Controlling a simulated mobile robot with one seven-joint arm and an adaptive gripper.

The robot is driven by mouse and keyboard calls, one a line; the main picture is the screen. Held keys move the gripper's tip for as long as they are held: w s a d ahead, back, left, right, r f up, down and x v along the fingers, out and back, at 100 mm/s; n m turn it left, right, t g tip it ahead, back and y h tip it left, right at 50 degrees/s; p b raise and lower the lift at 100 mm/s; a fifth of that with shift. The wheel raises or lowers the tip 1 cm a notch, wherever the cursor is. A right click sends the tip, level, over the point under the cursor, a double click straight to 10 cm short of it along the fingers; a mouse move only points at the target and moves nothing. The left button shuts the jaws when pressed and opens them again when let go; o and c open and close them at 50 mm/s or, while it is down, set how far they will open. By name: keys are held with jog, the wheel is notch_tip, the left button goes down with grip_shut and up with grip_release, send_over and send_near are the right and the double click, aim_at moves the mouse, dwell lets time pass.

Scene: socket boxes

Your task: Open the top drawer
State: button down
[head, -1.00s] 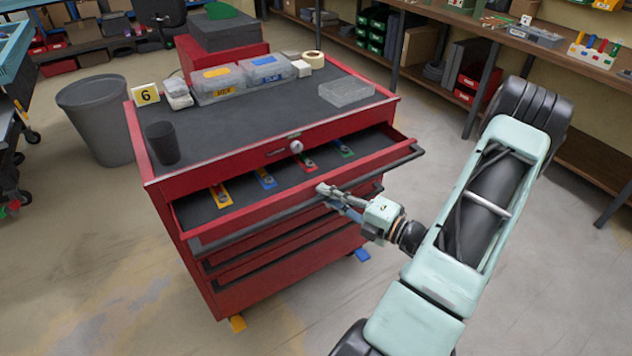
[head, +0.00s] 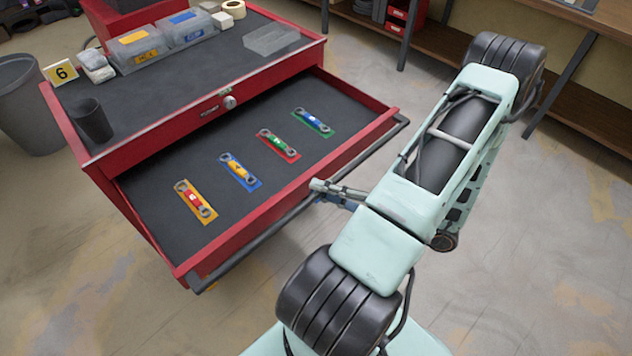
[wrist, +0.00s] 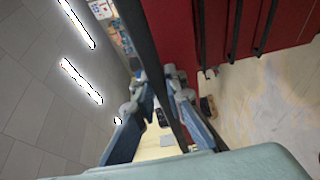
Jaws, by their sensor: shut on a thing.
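The top drawer (head: 160,215) of the red tool cabinet (head: 75,128) stands pulled well out. Its dark floor shows, with several wrenches on coloured plates (head: 195,202) in a slanting row. A dark bar handle (head: 255,238) runs along the drawer's front edge. My gripper (head: 318,188) is at this handle, right of its middle, and is shut on it. In the wrist view the fingers (wrist: 160,95) lie on both sides of the dark bar, with the red cabinet front beyond. My forearm hides part of the gripper in the head view.
On the cabinet top are a black cup (head: 92,122), lidded clear bins (head: 150,48), a clear tray (head: 271,40) and a number 6 card (head: 61,72). A grey bin (head: 30,105) stands at left. The floor in front is clear.

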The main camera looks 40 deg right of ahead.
jog(key=shift+s, duration=0.15)
jog(key=c, duration=2.2)
grip_release()
jog(key=v, duration=1.2)
